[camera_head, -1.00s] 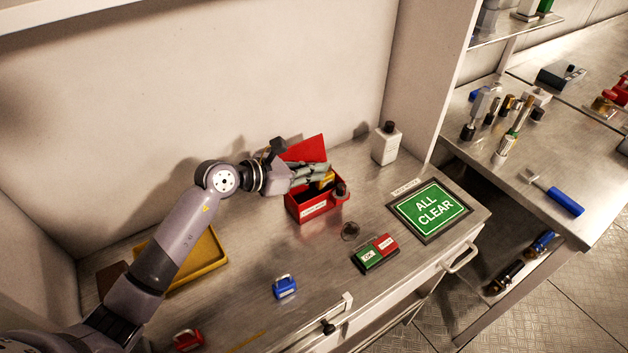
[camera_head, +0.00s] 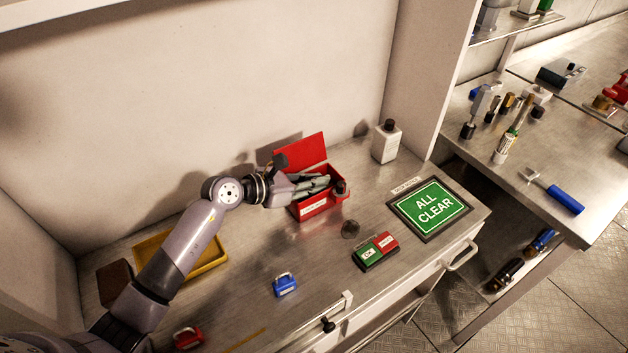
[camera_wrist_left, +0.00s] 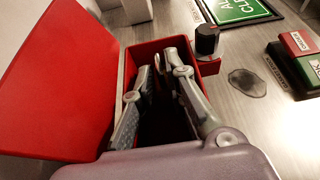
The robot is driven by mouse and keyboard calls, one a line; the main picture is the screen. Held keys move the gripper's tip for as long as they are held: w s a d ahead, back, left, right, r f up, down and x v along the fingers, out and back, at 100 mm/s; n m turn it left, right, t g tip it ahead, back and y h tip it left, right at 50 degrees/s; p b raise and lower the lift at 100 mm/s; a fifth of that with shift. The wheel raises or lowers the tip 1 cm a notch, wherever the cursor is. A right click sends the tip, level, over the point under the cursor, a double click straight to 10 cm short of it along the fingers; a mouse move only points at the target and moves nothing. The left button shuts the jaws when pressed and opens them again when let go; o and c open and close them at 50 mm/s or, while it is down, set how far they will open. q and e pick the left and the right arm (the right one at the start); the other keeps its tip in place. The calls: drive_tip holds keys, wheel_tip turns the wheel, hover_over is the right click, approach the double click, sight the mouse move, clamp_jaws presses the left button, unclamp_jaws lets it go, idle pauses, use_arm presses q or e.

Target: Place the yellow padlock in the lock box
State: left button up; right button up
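The red lock box (camera_head: 316,206) stands on the steel bench with its lid (camera_head: 301,150) up. It also shows in the left wrist view, with its lid (camera_wrist_left: 58,75) at the left. My left gripper (camera_head: 322,184) reaches into the box from the left. The yellow padlock shows in neither view now; the box walls and fingers hide much of the inside. My right gripper is out of view.
A dark knob (camera_wrist_left: 207,40) sits on a red bracket at the box's side. A white bottle (camera_head: 386,142) stands behind right. A green and red block (camera_head: 375,251), an ALL CLEAR sign (camera_head: 430,208), a blue padlock (camera_head: 285,285), a red padlock (camera_head: 188,338) and a yellow tray (camera_head: 211,262) are nearby.

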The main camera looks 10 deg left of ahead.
use_arm(q)
drive_tip(key=shift+r, duration=0.2)
drive_tip(key=b+v, duration=0.2)
drive_tip(key=v, duration=1)
drive_tip(key=shift+s+f, duration=0.1)
